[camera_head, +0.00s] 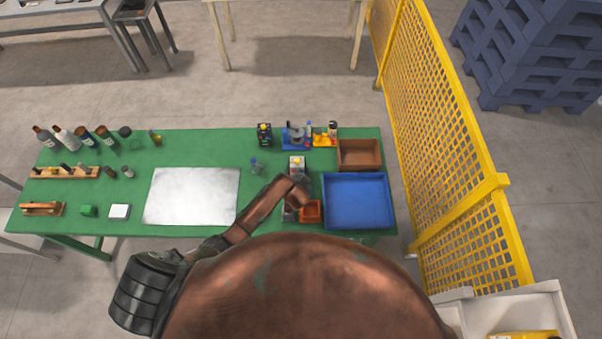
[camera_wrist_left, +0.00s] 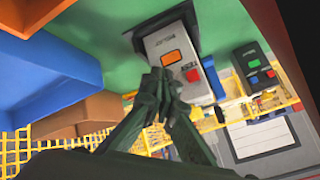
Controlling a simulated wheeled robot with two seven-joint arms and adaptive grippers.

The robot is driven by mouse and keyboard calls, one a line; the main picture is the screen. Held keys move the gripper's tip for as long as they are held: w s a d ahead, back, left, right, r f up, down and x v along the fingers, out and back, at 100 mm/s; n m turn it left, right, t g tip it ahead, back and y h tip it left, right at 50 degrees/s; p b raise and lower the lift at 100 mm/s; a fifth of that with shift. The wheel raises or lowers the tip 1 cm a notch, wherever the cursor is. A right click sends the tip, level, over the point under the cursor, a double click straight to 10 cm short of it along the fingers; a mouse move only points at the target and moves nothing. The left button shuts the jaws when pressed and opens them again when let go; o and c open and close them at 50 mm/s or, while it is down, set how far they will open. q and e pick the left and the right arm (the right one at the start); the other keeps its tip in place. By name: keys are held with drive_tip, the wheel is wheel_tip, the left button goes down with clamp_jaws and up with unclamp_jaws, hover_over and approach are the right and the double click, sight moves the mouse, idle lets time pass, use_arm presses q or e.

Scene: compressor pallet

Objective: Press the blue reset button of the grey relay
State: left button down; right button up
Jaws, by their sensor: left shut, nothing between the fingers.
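The grey relay (camera_wrist_left: 158,45) shows large in the left wrist view, with an orange panel and a red button (camera_wrist_left: 193,74) on its face. In the head view a small grey box that looks like the relay (camera_head: 297,163) stands on the green table, right of the metal sheet. My left gripper (camera_wrist_left: 163,80) is shut and empty. Its dark fingertips overlap the lower left of the relay's face in the wrist view; I cannot tell whether they touch it. No blue button shows on the face; that part is covered by the fingers. My right gripper is not in view.
A dark box with green, blue and red buttons (camera_wrist_left: 254,72) stands beside the relay. A blue tray (camera_head: 386,202), a brown bin (camera_head: 374,154) and an orange bin (camera_head: 311,213) are close by on the right. The metal sheet (camera_head: 192,196) lies bare at left. A yellow mesh fence (camera_head: 440,110) borders the right side.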

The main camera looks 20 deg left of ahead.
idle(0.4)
use_arm(q)
drive_tip(key=shift+s+d, duration=0.15)
drive_tip(key=shift+s, duration=0.35)
drive_tip(key=s+d, duration=0.1)
drive_tip(key=s, duration=0.4)
drive_tip(key=shift+s+d, duration=0.3)
drive_tip(key=shift+s, duration=0.1)
drive_tip(key=shift+w, duration=0.1)
idle(0.6)
